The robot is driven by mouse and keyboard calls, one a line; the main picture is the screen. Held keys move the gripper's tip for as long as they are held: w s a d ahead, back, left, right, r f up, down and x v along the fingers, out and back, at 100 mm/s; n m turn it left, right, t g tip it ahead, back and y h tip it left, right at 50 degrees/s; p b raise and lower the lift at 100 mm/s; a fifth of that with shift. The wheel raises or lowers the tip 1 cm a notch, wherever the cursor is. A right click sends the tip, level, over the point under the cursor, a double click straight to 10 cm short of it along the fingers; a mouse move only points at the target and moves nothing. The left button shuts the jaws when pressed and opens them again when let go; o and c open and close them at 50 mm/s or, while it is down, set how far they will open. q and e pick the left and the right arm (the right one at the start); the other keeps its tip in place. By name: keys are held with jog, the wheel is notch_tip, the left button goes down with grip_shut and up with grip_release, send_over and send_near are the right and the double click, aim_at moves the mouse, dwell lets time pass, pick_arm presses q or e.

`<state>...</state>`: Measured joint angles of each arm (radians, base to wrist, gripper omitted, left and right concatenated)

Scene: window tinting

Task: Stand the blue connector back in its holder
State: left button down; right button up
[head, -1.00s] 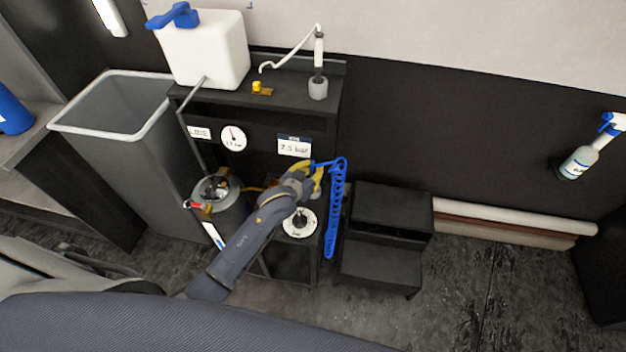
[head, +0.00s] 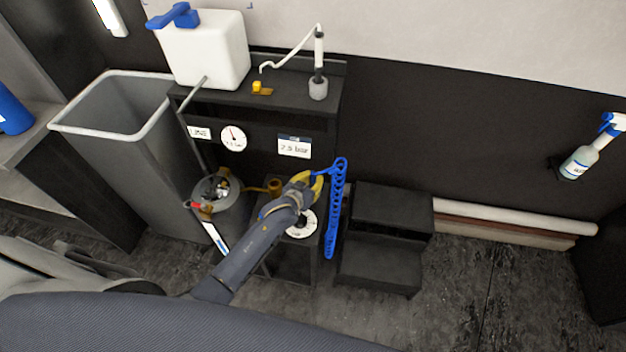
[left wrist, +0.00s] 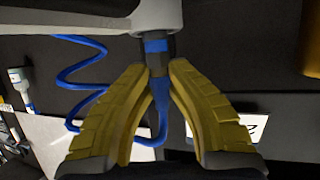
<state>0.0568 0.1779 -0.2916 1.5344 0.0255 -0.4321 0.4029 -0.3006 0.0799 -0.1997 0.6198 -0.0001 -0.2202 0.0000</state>
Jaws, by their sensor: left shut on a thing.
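My left gripper (head: 316,186), with yellow fingers, is in front of the black cabinet in the head view, just left of the hanging blue coiled hose (head: 336,210). In the left wrist view the fingers (left wrist: 159,80) are closed around the blue connector (left wrist: 159,92), whose blue hose (left wrist: 95,90) curls away to the left. A dark collar and a grey round part (left wrist: 156,15) sit at the connector's far end. I cannot tell whether that grey part is the holder. In the head view the connector is mostly hidden by the fingers. My right gripper is not in view.
A brass-coloured cup (head: 275,186) and a grey pressure pot (head: 219,193) are left of the gripper. A white dial (head: 302,223) is just below it. Black steps (head: 385,240) stand to the right. A gauge (head: 233,138) and a display (head: 294,146) are on the cabinet.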

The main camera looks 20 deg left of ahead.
pick_arm(q)
jog(key=shift+f, duration=0.1)
jog(key=c, duration=1.3)
grip_release()
jog(key=shift+c, duration=0.2)
jog(key=v, duration=1.2)
jog(key=shift+s, duration=0.1)
